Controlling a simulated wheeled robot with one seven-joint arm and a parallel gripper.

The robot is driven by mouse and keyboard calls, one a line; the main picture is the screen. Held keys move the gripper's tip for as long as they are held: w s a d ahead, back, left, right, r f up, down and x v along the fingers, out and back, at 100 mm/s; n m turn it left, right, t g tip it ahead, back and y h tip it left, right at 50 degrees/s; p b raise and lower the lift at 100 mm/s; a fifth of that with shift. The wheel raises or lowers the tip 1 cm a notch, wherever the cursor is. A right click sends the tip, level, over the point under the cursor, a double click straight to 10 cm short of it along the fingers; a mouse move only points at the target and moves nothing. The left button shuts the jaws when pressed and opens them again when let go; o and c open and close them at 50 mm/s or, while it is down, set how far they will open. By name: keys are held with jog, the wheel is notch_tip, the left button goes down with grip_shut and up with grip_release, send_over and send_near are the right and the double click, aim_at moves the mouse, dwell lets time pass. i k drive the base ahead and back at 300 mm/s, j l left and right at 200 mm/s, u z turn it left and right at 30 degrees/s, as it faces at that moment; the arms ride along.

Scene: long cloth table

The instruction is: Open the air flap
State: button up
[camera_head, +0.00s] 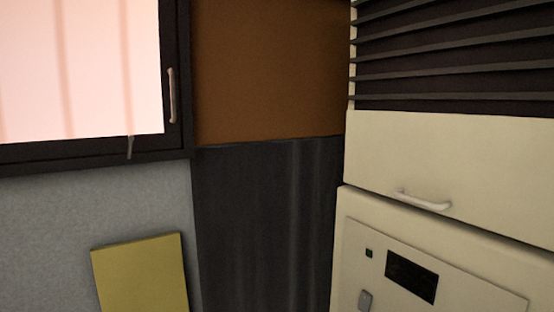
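A cream cabinet unit stands at the right. Its upper part has a grille of dark horizontal slats (450,69) with dark gaps between them. Below the slats is a plain cream panel (440,160) with a light bar handle (422,200) near its lower edge. A dark-framed window (80,70) is at the upper left, with an upright handle (171,95) on its right frame and a small lever (130,147) at its bottom edge. Nothing is labelled, so I cannot tell for certain which part is the air flap. My gripper is not in view.
Below the handle is a cream front with a control panel (389,262) bearing a dark display (411,276). A yellow board (141,272) stands against the grey wall at lower left. A dark panel (265,225) fills the corner under a brown wall section (268,72).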

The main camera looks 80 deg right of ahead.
aim_at(495, 174)
jog(key=z, duration=0.45)
jog(key=k+z, duration=0.1)
jog(key=z, duration=1.25)
jog(key=l+z, duration=0.1)
jog(key=z, duration=0.35)
jog(key=k+z, duration=0.1)
jog(key=z, duration=0.35)
jog(key=l+z, duration=0.1)
jog(key=z, duration=0.8)
jog(key=l, duration=0.05)
